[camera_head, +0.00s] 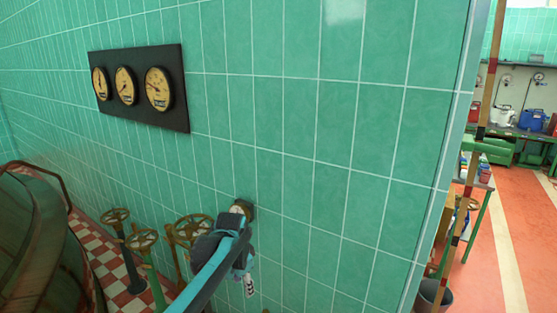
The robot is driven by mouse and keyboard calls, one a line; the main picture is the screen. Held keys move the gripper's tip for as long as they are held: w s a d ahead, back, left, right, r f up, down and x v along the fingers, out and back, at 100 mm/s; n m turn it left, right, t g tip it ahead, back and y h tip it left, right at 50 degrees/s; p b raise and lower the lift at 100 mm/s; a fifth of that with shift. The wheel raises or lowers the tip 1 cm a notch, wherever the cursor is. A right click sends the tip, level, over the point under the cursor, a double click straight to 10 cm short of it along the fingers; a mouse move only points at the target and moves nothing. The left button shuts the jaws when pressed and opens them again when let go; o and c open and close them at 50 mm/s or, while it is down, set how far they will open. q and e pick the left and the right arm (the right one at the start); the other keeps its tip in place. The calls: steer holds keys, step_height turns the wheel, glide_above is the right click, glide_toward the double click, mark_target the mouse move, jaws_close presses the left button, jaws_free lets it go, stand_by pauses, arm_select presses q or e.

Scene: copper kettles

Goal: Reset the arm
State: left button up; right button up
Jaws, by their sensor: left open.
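My left arm (205,278), blue and dark, reaches up from the bottom of the head view toward the green tiled wall. Its dark left gripper (238,222) is at the wall, right by a small brass round fitting (240,207). The gripper is open. The arm and gripper cover part of the fitting, and I cannot tell whether they touch it. My right gripper is out of view.
A black panel with several yellow dial gauges (125,86) hangs on the wall. Valve handwheels (142,239) on posts stand left of my arm, beside a large copper kettle (35,250). Right of the wall corner, the orange floor (492,255) is largely open, with a bucket (434,297) near the corner.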

arm_select(q)
steer(key=s+a+r+n+t, duration=0.1)
steer(key=s+a+r+n, duration=0.1)
steer(key=s, duration=0.5)
steer(key=s+a+r+n+t, duration=0.1)
steer(key=s+a+r+n, duration=0.15)
steer(key=s, duration=0.35)
steer(key=s+a+f+n+t, duration=0.1)
steer(key=s+f+n, duration=0.1)
steer(key=s, duration=0.5)
steer(key=s+a+f+n+t, duration=0.1)
steer(key=s+f+n, duration=0.1)
steer(key=s, duration=0.5)
steer(key=shift+a+f+n+t, duration=0.3)
steer(key=shift+a+f+n, duration=0.1)
steer(key=shift+n, duration=0.25)
